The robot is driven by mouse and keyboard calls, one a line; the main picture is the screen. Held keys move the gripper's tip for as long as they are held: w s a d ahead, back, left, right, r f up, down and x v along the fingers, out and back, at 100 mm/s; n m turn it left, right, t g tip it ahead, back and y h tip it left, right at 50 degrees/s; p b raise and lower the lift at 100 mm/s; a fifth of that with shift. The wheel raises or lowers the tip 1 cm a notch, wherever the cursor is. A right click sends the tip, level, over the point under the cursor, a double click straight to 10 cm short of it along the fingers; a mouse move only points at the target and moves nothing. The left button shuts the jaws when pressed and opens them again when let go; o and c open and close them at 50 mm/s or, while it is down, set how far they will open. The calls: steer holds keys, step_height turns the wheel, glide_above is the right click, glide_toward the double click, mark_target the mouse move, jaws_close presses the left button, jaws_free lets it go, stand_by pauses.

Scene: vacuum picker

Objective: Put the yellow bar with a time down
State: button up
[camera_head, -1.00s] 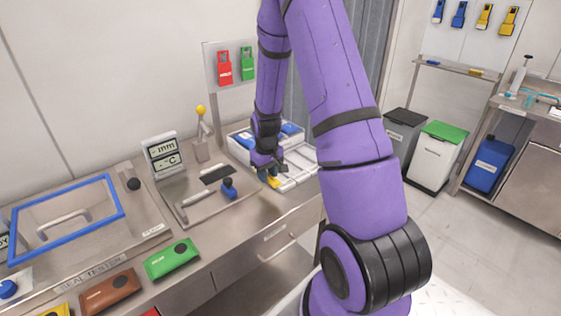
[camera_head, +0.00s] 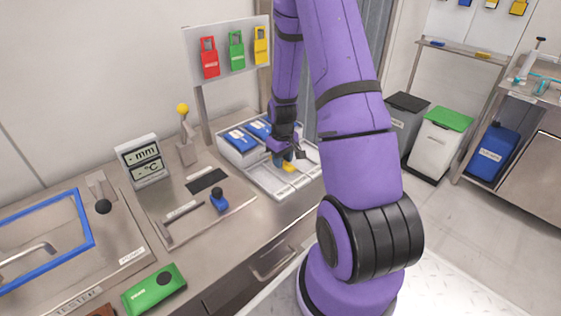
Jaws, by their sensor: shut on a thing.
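My gripper (camera_head: 281,156) points down at the right end of the bench, over the white compartment tray (camera_head: 252,179). It is shut on a small yellow bar (camera_head: 289,167), which shows just below and beside the dark fingers. The bar is partly hidden by the fingers. I cannot tell whether it touches the tray. Any time marking on the bar is too small to read.
Red, green and yellow tags (camera_head: 236,50) hang behind.

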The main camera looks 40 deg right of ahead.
steer(key=shift+f, duration=1.05)
steer(key=shift+f, duration=0.1)
steer(key=o, duration=0.7)
